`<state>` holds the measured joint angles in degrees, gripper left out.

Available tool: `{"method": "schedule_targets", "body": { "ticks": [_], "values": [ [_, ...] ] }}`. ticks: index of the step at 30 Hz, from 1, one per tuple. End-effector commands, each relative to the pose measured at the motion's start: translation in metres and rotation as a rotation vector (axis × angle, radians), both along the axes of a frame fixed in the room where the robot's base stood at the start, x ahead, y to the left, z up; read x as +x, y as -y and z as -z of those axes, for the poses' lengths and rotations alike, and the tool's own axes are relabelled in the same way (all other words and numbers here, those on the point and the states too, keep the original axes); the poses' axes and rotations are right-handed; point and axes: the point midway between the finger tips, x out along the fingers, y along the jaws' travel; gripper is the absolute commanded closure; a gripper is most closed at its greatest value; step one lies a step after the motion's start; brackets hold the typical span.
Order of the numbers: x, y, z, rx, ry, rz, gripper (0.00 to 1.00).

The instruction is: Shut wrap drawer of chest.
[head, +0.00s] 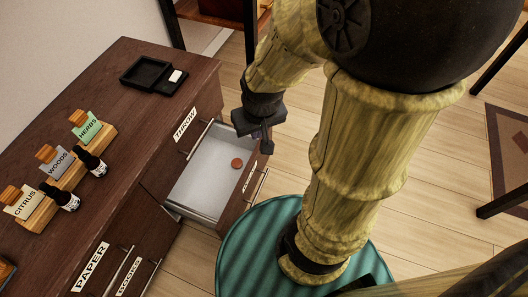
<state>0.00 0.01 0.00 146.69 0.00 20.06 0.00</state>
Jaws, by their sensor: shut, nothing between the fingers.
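The dark wood chest (165,75) stands at the left with one drawer (203,187) pulled well out below the THROW label. This open drawer has a pale grey inside and a small round reddish-brown object (237,162) in it. The label on its front is seen too steeply to read, so I cannot confirm it says wrap. My gripper (267,146) is shut and empty, at the far end of the drawer's front. Whether it touches the drawer I cannot tell.
The THROW drawer (196,140) and the PAPER drawer (98,258) look shut. On the chest top are a black tray (146,73) and labelled blocks for herbs (88,130), woods (57,162) and citrus (20,200), with small dark bottles. Wooden floor lies right of the drawer.

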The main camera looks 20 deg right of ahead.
Motion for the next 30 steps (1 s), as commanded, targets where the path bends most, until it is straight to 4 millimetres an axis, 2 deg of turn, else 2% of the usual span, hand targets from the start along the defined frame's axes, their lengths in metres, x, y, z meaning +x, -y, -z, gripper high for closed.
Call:
{"method": "schedule_targets", "body": {
  "ticks": [1,3,12,15,19,30],
  "values": [
    [0.000,0.000,-0.025,0.000,0.001,0.000,1.00],
    [0.000,0.000,-0.045,0.000,0.001,0.000,1.00],
    [0.000,0.000,-0.119,0.000,0.001,0.000,1.00],
    [0.000,0.000,-0.135,0.000,0.001,0.000,1.00],
    [0.000,0.000,-0.142,0.000,0.001,0.000,1.00],
    [0.000,0.000,-0.139,0.000,0.000,0.000,1.00]
  ]
}}
